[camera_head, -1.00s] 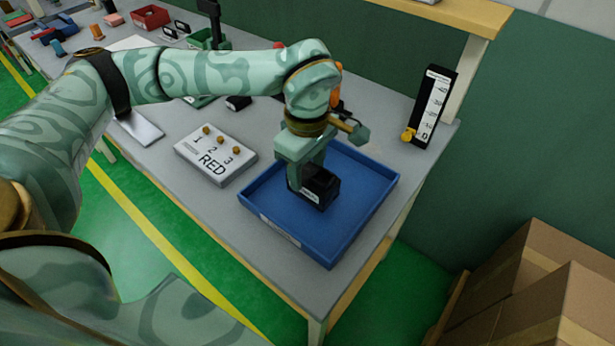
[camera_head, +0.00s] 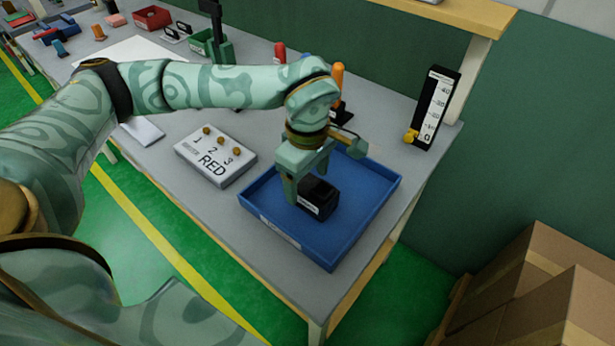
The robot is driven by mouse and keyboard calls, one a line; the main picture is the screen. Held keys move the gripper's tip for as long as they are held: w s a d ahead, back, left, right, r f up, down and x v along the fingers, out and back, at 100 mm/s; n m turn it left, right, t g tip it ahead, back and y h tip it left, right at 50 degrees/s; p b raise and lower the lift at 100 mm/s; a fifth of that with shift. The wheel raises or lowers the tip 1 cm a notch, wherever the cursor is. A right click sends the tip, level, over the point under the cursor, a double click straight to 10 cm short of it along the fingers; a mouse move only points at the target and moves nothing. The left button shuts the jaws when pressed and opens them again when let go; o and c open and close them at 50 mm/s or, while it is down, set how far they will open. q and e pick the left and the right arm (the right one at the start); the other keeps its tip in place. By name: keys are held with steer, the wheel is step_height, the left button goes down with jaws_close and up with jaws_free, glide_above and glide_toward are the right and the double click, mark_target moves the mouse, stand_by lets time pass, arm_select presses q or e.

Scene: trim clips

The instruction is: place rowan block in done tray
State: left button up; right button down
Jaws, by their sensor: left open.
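A black block (camera_head: 318,197) with a white label lies inside the blue tray (camera_head: 346,247), near its middle; the label is too small to read for sure. The tray sits at the near right corner of the grey table and has a white label on its front wall. My left gripper (camera_head: 308,183) is open above and around the back of the block, its fingers apart, pointing down into the tray. Whether a finger still touches the block I cannot tell. My right gripper does not show.
A white box (camera_head: 215,158) marked RED with brown knobs stands left of the tray. A black gauge (camera_head: 436,107) stands at the back right, an orange-handled tool (camera_head: 339,83) behind my wrist. Red (camera_head: 152,17) and green bins are farther back. Cardboard boxes (camera_head: 540,290) stand at lower right.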

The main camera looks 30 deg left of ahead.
mark_target(308, 185)
arm_select(q)
step_height(308, 185, up, 12)
steer(key=p, duration=0.2)
steer(key=shift+f, duration=0.15)
steer(key=shift+f, duration=0.1)
